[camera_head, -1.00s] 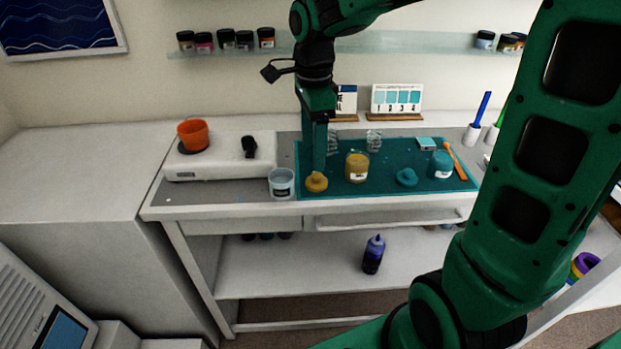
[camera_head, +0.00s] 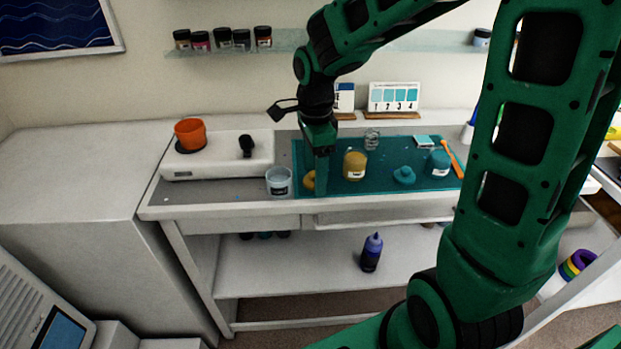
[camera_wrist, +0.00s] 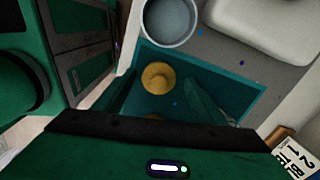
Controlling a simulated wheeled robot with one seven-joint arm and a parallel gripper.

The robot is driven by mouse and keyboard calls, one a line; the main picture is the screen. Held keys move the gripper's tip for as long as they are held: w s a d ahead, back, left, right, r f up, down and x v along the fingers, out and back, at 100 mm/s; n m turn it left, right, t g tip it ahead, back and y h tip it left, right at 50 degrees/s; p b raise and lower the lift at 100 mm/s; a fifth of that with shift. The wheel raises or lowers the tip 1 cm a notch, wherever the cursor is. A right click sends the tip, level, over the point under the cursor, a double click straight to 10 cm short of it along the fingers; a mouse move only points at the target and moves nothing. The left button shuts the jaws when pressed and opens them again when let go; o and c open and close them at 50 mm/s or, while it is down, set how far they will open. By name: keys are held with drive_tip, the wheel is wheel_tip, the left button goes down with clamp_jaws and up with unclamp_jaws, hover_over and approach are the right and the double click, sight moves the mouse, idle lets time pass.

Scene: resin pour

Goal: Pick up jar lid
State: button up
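A mustard-yellow jar lid (camera_head: 308,180) lies at the left front of the teal mat (camera_head: 335,187), partly hidden behind my gripper (camera_head: 321,190) in the head view. In the wrist view the same yellow lid (camera_wrist: 158,77) shows whole, between the two fingers of my gripper (camera_wrist: 158,90). The fingers are apart and empty; I cannot tell their exact height above the mat. A yellow jar (camera_head: 355,165) stands to the right of the lid. A teal lid (camera_head: 404,177) lies farther right, beside a teal jar (camera_head: 438,163).
A clear cup (camera_head: 279,182) stands close to the left of the yellow lid. A white scale (camera_head: 217,160) with an orange cup (camera_head: 191,134) is farther left. A glass (camera_head: 371,139) and an orange stick (camera_head: 453,158) are on the mat's far and right parts.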

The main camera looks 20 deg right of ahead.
drive_tip(key=c, duration=1)
drive_tip(key=shift+r, duration=0.1)
